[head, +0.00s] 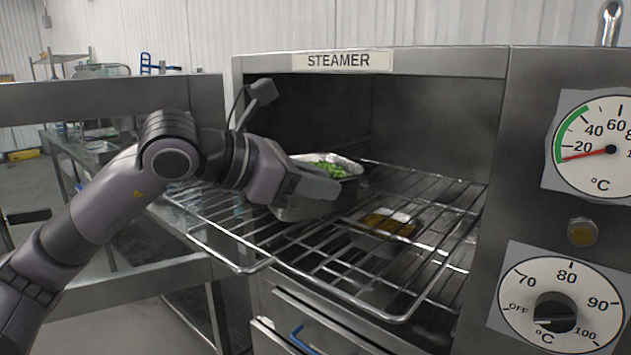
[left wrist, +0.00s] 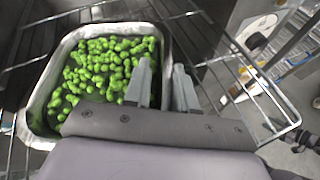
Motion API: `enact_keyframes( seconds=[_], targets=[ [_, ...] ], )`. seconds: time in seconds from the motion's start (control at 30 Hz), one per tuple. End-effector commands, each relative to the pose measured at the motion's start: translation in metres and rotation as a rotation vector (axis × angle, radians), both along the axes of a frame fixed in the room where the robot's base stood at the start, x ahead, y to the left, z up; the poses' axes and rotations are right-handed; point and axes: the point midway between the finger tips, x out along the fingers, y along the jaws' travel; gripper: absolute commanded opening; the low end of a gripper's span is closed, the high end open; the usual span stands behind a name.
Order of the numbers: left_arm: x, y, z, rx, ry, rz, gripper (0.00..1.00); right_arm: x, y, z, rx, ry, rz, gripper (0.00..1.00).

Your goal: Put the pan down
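A metal pan (head: 300,211) with green pieces in it is at the left part of the steamer's wire rack (head: 335,290). My left gripper (head: 318,185) is at the pan's near side. In the left wrist view the pan (left wrist: 33,110) looks level, and my left gripper (left wrist: 163,85) has one finger inside the pan and one outside. The fingers are close together with the pan wall between them. Whether the pan's base touches the rack is hidden. My right gripper is not in view.
The steamer's (head: 370,62) front is open and its rack slides out towards me. A smaller tray (head: 399,215) with orange-brown contents shows below the rack bars. The rack's right part is clear. A metal door or panel (head: 75,103) stands at the left.

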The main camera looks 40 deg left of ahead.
Motion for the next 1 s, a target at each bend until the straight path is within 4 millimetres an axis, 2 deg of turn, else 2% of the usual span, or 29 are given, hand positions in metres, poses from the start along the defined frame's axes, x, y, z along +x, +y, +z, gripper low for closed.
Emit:
enact_keyframes(
  seconds=[0.33,0.47,1.0],
  targets=[
    [-0.001,0.001,0.000,0.000,-0.001,0.001,0.33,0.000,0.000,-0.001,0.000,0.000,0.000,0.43],
    [-0.008,0.005,0.002,0.001,-0.001,0.003,0.33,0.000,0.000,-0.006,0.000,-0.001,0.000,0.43],
    [-0.081,0.036,0.033,0.000,-0.004,0.003,0.33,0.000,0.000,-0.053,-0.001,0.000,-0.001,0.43]
  ],
)
